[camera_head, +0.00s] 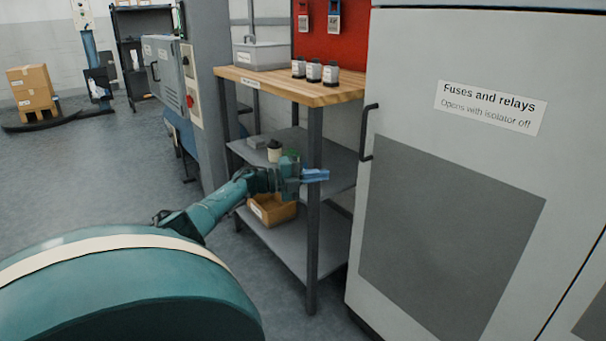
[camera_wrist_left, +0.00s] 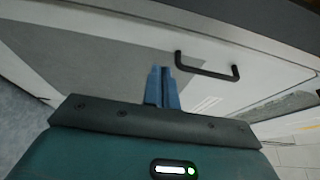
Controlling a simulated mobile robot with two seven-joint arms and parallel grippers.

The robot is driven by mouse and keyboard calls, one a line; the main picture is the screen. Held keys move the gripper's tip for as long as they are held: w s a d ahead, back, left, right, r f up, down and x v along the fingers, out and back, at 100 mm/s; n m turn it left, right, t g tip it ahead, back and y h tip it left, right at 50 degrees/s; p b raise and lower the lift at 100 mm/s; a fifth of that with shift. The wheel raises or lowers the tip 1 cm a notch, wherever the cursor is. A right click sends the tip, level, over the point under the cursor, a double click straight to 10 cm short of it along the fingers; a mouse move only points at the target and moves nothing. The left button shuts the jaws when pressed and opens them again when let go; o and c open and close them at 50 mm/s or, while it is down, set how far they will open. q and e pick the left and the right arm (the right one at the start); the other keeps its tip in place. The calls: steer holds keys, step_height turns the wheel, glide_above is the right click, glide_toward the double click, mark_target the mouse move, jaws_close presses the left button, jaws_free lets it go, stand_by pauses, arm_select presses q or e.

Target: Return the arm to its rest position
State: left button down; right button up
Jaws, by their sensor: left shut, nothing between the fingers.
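My left arm reaches in from the lower left in the head view, teal and extended. My left gripper (camera_head: 316,175) has blue fingers. My right gripper is not in either view.
The grey cabinet (camera_head: 460,45) labelled "Fuses and relays" fills the right side, its black handle (camera_head: 367,133) protruding. A wood-topped shelf unit (camera_head: 290,82) holds several small bottles, a grey bin (camera_head: 262,54) and a lower cardboard box (camera_head: 270,209). Open floor (camera_head: 90,170) lies at left.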

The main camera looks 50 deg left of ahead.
arm_select(q)
steer(key=shift+s+a+b, duration=0.25)
steer(key=shift+a+b, duration=0.35)
steer(key=shift+a, duration=0.5)
steer(key=shift+s+a+b, duration=0.25)
steer(key=shift+a+b, duration=0.3)
steer(key=shift+a, duration=0.5)
